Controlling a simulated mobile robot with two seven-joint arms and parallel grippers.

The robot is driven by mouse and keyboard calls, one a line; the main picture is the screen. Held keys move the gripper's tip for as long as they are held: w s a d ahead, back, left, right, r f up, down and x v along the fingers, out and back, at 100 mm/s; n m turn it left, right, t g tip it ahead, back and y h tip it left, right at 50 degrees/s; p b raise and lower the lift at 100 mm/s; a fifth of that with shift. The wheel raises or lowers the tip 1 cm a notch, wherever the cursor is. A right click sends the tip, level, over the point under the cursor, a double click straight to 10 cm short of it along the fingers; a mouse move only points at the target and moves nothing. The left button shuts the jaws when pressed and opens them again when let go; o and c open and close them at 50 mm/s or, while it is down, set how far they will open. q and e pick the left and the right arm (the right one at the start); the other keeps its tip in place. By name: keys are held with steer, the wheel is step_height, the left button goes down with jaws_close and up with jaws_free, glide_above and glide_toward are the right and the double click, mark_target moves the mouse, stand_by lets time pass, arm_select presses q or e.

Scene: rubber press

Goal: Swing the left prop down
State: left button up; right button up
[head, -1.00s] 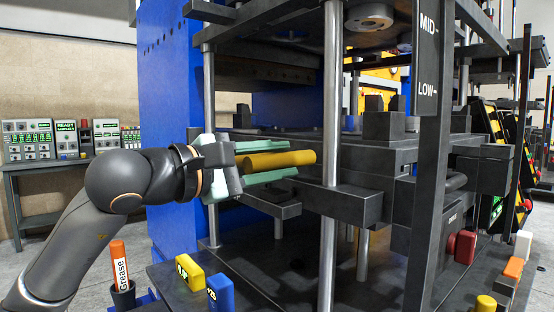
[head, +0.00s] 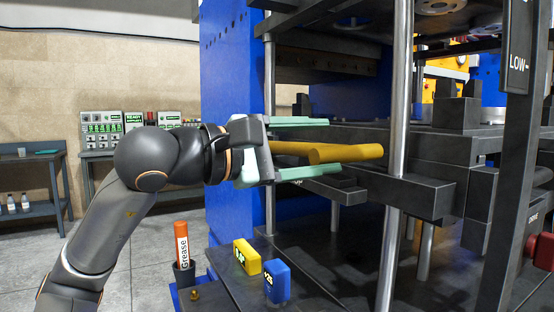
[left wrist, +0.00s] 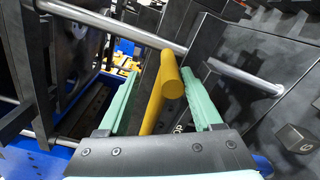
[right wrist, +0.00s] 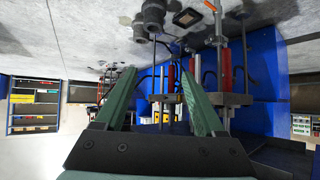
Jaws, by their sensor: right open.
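The left prop is a yellow bar with a round cross-piece at its end (head: 345,153), standing out level at the left side of the press. It also shows in the left wrist view (left wrist: 171,82). My left gripper (head: 346,144) is open, with one green finger above the bar and one below it. In the left wrist view the bar lies between the fingers (left wrist: 166,90), with visible gaps on both sides. My right gripper (right wrist: 163,95) is open and empty, away from the press parts in its own view.
A steel column (head: 399,100) stands right beside the prop's end. A dark post marked LOW (head: 515,160) is further right. A yellow block (head: 246,256), a blue block (head: 277,281) and a grease tube (head: 182,245) are at the lower base. Open floor lies to the left.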

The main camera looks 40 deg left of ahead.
arm_select(q)
steer(key=b+v, duration=0.3)
steer(key=v, duration=0.5)
arm_select(e)
steer(key=w+r+n+t+y, duration=0.1)
steer(key=w+r+t, duration=0.2)
steer(key=r, duration=0.7)
steer(key=w+r+n+t+y, duration=0.2)
steer(key=r+t, duration=0.4)
steer(key=r, duration=0.5)
steer(key=shift+w+a+r+t+y, duration=0.25)
steer(key=shift+w+a+t+y, duration=0.05)
steer(key=shift+w, duration=0.25)
steer(key=shift+f, duration=0.1)
